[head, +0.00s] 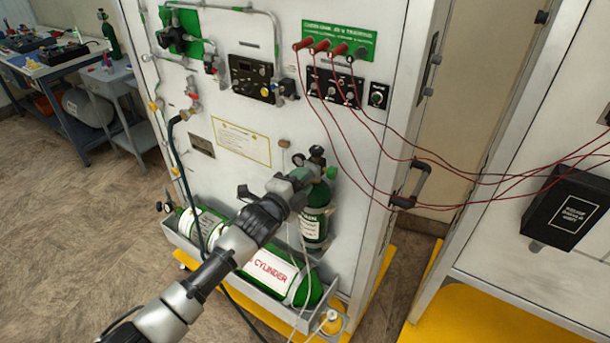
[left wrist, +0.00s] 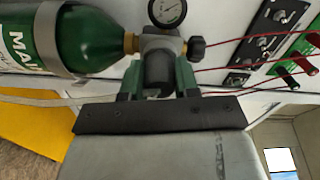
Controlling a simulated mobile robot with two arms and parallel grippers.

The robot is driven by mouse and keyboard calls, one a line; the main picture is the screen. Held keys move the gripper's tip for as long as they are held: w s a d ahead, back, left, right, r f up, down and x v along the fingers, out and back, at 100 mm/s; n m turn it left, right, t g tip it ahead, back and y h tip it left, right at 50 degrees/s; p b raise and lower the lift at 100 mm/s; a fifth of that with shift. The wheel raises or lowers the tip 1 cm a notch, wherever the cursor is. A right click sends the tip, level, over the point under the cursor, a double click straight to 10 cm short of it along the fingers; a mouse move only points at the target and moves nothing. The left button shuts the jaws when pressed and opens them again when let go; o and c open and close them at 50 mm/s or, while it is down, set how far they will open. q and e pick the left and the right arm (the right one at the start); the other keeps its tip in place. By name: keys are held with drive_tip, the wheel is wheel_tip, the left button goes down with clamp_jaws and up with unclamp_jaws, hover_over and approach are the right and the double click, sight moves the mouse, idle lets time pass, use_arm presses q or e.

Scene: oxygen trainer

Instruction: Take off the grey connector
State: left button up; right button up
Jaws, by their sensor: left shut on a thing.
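The grey connector (left wrist: 158,72) sticks out from the regulator toward my wrist camera. My left gripper (head: 300,178) is at the cylinder's top. Its green fingers (left wrist: 160,78) are shut on the connector, one on each side. The connector still meets the regulator body. In the head view my gripper hides the connector. My right gripper is not in view.
A large green cylinder (head: 280,275) lies in the grey tray (head: 339,303) below my arm. The floor (head: 60,220) at left is open.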

use_arm(q)
drive_tip(key=n, duration=0.3)
drive_tip(key=shift+n, duration=0.4)
drive_tip(key=shift+s+a+p, duration=0.1)
drive_tip(key=shift+p, duration=0.3)
drive_tip(key=p+v, duration=0.3)
drive_tip(key=v, duration=0.1)
drive_tip(key=shift+s+a, duration=0.1)
drive_tip(key=shift+s, duration=0.05)
idle(0.6)
